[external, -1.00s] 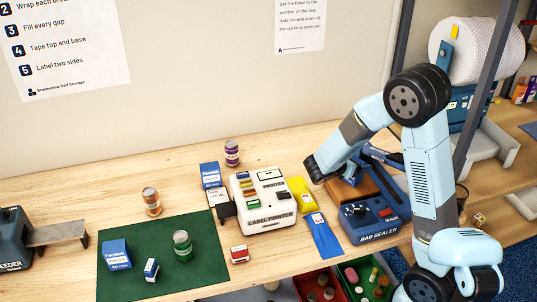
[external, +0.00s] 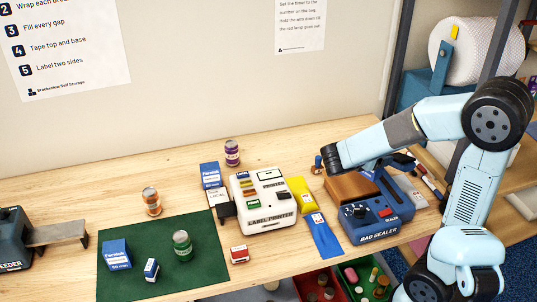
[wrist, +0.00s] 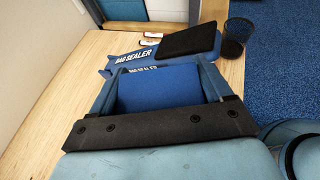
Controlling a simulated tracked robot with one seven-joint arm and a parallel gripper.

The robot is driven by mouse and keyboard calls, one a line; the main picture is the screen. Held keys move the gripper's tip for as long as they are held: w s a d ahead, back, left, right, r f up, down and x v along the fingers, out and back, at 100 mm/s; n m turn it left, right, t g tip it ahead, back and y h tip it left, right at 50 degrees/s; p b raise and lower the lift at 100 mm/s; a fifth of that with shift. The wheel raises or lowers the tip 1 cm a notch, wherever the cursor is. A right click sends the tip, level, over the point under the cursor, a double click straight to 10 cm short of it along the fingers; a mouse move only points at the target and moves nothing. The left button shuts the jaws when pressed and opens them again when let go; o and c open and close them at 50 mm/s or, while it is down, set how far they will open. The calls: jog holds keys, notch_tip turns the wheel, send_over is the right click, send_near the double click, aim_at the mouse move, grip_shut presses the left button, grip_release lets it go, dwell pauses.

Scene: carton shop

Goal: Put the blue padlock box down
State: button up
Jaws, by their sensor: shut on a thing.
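My gripper (wrist: 160,88) is shut on a plain blue block, the blue padlock box (wrist: 158,92), which sits between its two fingers in the wrist view. No label shows on its visible face. The bag sealer also shows beyond the fingers in the wrist view (wrist: 125,62). I cannot tell how high the box is above the bench.
A label printer (external: 263,203), yellow packet (external: 302,195) and blue packet (external: 323,236) lie left of the sealer. Blue-and-white boxes (external: 117,253) and a green-labelled jar (external: 182,246) stand on the green mat (external: 205,273). A mesh cup (wrist: 237,36) stands beyond. Bench shows bare at back centre.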

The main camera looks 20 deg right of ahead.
jog(key=s+r, duration=0.4)
jog(key=r, duration=0.3)
jog(key=a+f+m+g+y, duration=0.3)
jog(key=a+f+m+g, duration=0.55)
jog(key=m+g, duration=0.6)
jog(key=w+a+m+g+y, duration=0.4)
jog(key=w+a+m+y, duration=0.3)
jog(key=m+y, duration=0.4)
jog(key=w+a+r+m+t+y, duration=0.35)
jog(key=w+m+t+y, duration=0.3)
jog(key=w, duration=0.25)
jog(key=w+a+r+m+t+y, duration=0.3)
jog(key=w+r+m+t+y, duration=0.25)
jog(key=w+m+t, duration=0.35)
notch_tip(320, 180, down, 12)
jog(key=w+g, duration=0.2)
jog(key=shift+n, duration=0.3)
jog(key=shift+w+a+f, duration=0.6)
jog(key=shift+w+f, duration=1.1)
jog(key=shift+w, duration=0.4)
jog(key=shift+w+a+f, duration=0.6)
jog(key=shift+w+f, duration=1.1)
jog(key=shift+w, duration=0.4)
jog(key=shift+w+a+f, duration=0.6)
jog(key=shift+w+f, duration=1.1)
jog(key=shift+w, duration=0.4)
notch_tip(320, 180, down, 3)
jog(key=shift+r, duration=0.2)
